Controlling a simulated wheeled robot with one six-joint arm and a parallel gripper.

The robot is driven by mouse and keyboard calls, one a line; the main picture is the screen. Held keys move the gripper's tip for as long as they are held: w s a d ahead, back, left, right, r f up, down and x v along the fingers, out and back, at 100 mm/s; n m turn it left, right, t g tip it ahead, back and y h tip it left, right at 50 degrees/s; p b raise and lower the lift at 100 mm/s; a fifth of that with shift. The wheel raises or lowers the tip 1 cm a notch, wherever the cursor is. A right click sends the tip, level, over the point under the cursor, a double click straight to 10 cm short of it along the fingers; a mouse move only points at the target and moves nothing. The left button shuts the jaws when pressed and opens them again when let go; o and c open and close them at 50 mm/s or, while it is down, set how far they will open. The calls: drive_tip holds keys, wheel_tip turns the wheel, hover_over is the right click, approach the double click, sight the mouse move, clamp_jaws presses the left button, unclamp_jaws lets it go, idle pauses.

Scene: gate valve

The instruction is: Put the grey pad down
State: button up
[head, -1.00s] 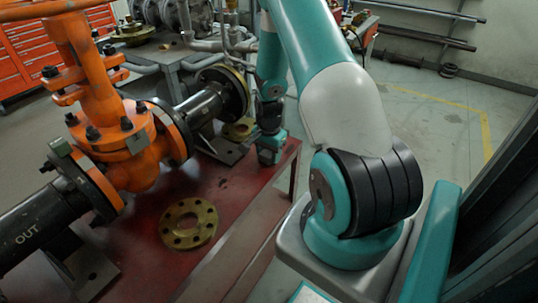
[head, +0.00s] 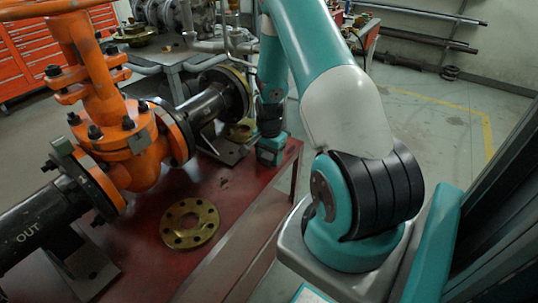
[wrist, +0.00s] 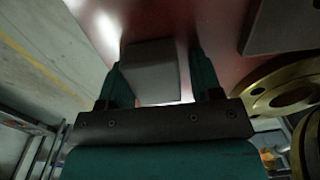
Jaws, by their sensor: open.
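The grey pad (wrist: 152,72) is a small block between my two fingers in the wrist view, over the red bench top (wrist: 150,22). My gripper (wrist: 160,78) is open, with one finger on each side of the pad. The pad appears to lie on the bench, but its underside is hidden. In the head view my gripper (head: 271,152) is low at the bench's far right corner, and I cannot make out the pad there.
A brass flange (head: 189,222) lies flat on the bench. The orange gate valve (head: 120,130) and its black pipe (head: 35,232) stand at the left. A second brass ring (wrist: 290,88) and a grey plate (wrist: 283,25) are right of my gripper. The bench edge is close.

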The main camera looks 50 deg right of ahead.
sight(270, 154)
drive_tip(key=shift+s+f, duration=0.55)
drive_tip(key=shift+s, duration=0.05)
wheel_tip(270, 154, up, 13)
drive_tip(key=p, duration=0.2)
drive_tip(key=w+a+r+n+y, duration=0.1)
drive_tip(key=w+a+r+n, duration=0.1)
drive_tip(key=a+r+n, duration=0.3)
drive_tip(key=w+a+r+n, duration=0.1)
drive_tip(key=w+a+r, duration=0.15)
drive_tip(key=a, duration=0.55)
drive_tip(key=s+a+r+n+y, duration=0.1)
drive_tip(key=s+a+r+n, duration=0.45)
drive_tip(key=a, duration=0.45)
drive_tip(key=s+a+r+n+y, duration=0.1)
drive_tip(key=s+a+r+n, duration=0.4)
drive_tip(key=a, duration=0.4)
drive_tip(key=s+a+r+n+y, duration=0.1)
drive_tip(key=s+a+r+n, duration=0.1)
drive_tip(key=s+a+n, duration=0.4)
drive_tip(key=shift+s+r+n, duration=0.3)
drive_tip(key=shift+s+n, duration=0.55)
drive_tip(key=shift+s, duration=0.4)
drive_tip(key=shift+a, duration=0.1)
